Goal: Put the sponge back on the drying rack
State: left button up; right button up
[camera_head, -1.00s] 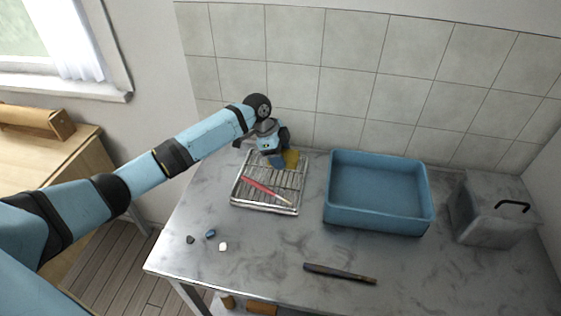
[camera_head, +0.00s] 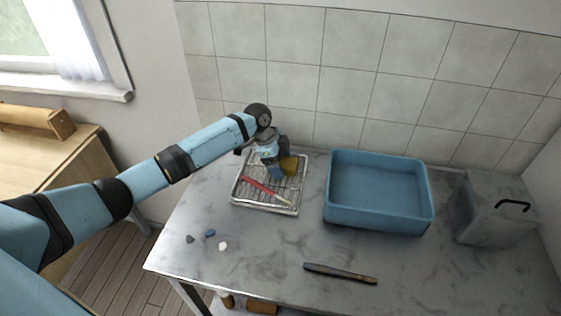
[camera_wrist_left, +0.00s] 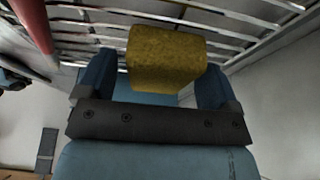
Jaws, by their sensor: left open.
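The yellow sponge (camera_head: 288,165) is at the back right part of the metal drying rack (camera_head: 236,201). In the left wrist view the sponge (camera_wrist_left: 166,58) lies between the two blue fingers, in front of the rack's bars (camera_wrist_left: 95,28). My left gripper (camera_head: 278,170) is over the rack at the sponge. It is open, with the fingers (camera_wrist_left: 155,85) on either side of the sponge. The gripper hides part of the sponge in the head view, and I cannot tell whether the sponge rests fully on the bars. My right gripper is not in view.
A red brush-like stick (camera_head: 265,190) lies across the rack. A blue basin (camera_head: 378,222) stands to the right, then a grey box with a black handle (camera_head: 490,212). A dark stick (camera_head: 340,273) lies at the front. Several pebbles (camera_head: 211,233) lie at front left.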

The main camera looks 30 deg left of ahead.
pick_arm(q)
jog(key=v, duration=1.2)
jog(key=shift+r, duration=0.15)
